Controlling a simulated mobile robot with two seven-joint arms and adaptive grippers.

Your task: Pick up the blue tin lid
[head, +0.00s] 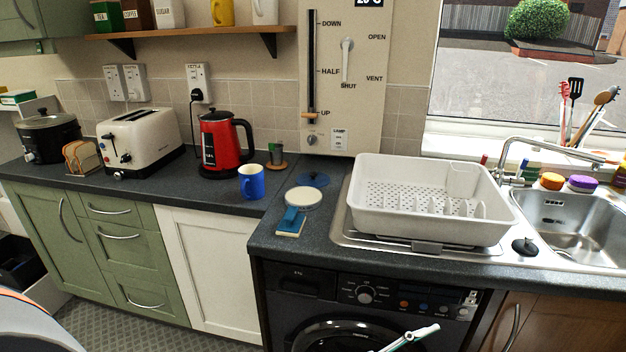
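A flat blue round lid (314,180) with a small raised middle lies on the dark worktop, near the wall and left of the white dish rack. It looks like the blue tin lid. A round, cream-topped thing (300,197) sits just in front of it. Neither of my grippers can be made out in the head view, so nothing shows at the lid.
A blue-and-cream sponge or brush (291,221) lies nearer the worktop edge. The white dish rack (430,229) stands right. A pale slender thing (408,338) crosses the washer front.

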